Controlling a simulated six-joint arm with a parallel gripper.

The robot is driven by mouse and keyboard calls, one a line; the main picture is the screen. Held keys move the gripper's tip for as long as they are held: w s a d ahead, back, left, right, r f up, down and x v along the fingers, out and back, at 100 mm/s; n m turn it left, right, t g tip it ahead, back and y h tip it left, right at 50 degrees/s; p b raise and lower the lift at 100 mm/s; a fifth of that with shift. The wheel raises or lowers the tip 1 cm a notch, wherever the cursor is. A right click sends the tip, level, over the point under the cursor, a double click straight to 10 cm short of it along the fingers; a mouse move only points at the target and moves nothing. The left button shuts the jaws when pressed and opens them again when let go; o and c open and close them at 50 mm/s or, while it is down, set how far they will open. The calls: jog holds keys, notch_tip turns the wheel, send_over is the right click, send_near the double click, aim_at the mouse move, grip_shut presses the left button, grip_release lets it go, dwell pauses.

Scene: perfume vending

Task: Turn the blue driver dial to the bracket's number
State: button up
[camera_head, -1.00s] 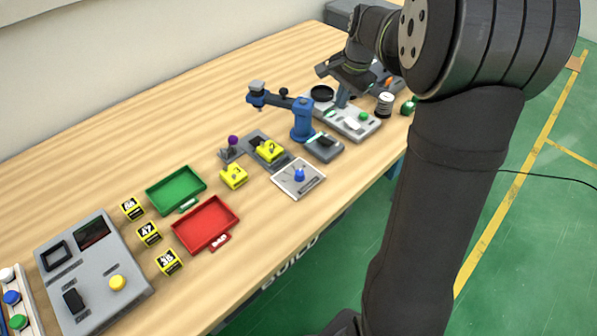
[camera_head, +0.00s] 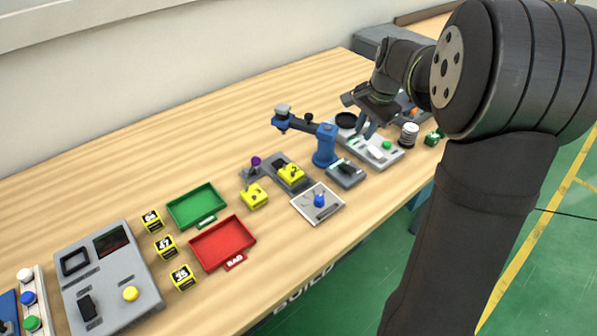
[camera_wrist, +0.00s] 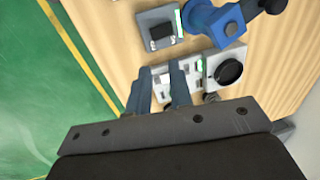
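The blue driver dial (camera_head: 319,200) stands on a pale square plate (camera_head: 308,212) near the bench's front edge, in the head view. Two yellow blocks with dark digits sit to its left and behind: one (camera_head: 254,196) on the bench, one (camera_head: 291,174) on a grey fixture (camera_head: 275,161). Their digits look like a 2, but are too small to be sure of. My gripper (camera_head: 367,131) is over the grey station (camera_head: 362,151) to the right of the dial. In the wrist view its two fingers (camera_wrist: 160,90) are apart with nothing between them. The dial is not seen there.
A blue arm-like press (camera_head: 325,150) stands between the dial and the back of the bench. A red tray (camera_head: 250,232), a green tray (camera_head: 196,211) and numbered yellow-black cubes (camera_head: 165,246) lie left. A grey console (camera_head: 110,290) is at far left.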

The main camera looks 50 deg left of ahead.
jog(key=o, duration=0.5)
jog(key=s+n, duration=0.1)
jog(key=s, duration=0.2)
jog(key=s+a+n, duration=0.1)
jog(key=s, duration=0.1)
jog(key=shift+s+a+r+n+h, duration=0.1)
jog(key=shift+s+n+h, duration=0.1)
jog(key=shift+n+h, duration=0.15)
jog(key=shift+o, duration=0.2)
jog(key=n+h, duration=0.2)
jog(key=n, duration=0.3)
send_over(320, 197)
jog(key=shift+m, duration=0.25)
notch_tip(320, 197, down, 17)
jog(key=shift+s+f, duration=0.1)
jog(key=shift+s, duration=0.05)
jog(key=c, duration=1)
